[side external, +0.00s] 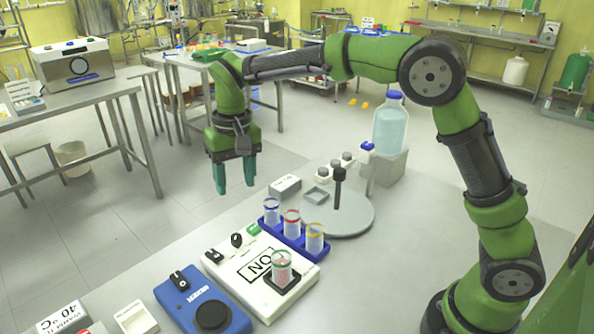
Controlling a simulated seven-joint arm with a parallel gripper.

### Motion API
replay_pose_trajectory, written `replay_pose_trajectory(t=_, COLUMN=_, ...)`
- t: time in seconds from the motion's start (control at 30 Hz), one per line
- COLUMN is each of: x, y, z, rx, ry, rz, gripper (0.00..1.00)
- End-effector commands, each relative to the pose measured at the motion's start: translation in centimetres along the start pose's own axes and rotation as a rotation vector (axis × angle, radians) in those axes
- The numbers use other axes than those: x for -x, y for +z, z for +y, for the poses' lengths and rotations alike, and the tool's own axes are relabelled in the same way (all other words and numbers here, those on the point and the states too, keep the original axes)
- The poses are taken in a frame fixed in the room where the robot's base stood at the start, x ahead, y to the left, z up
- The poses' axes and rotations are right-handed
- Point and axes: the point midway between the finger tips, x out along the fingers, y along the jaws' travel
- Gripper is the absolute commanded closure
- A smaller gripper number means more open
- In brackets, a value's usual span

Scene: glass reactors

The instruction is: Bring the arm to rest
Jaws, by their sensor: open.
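My green arm arches over the bench from its base at the lower right. My gripper (235,178) has teal fingers pointing down and hangs in the air, with nothing seen between the fingers. In the picture it appears above and to the left of the blue rack (296,241). The fingers are open and apart from every object.
The blue rack holds three glass vessels. A fourth-like green-rimmed vessel (281,268) stands on a white device (238,262) marked "NO". A blue device (203,303), a grey round stand (350,217) and a blue-capped bottle (390,128) share the bench.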

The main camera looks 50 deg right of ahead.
Motion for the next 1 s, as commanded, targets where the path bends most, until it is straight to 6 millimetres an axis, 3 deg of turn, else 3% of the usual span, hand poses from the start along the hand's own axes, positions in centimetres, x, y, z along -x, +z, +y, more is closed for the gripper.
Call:
replay_pose_trajectory(t=0.17, x=2.2, y=3.7, z=3.6, rx=0.032, ry=-0.085, rz=0.073, gripper=0.47)
replay_pose_trajectory(t=0.4, x=4.7, y=10.3, z=9.0, rx=0.028, ry=-0.199, rz=0.221, gripper=0.47)
replay_pose_trajectory(t=0.7, x=4.7, y=17.9, z=14.3, rx=-0.027, ry=-0.285, rz=0.424, gripper=0.47)
replay_pose_trajectory(t=0.83, x=4.9, y=19.4, z=15.3, rx=-0.052, ry=-0.301, rz=0.478, gripper=0.47)
replay_pose_trajectory(t=1.0, x=6.0, y=19.6, z=15.8, rx=-0.065, ry=-0.31, rz=0.525, gripper=0.47)
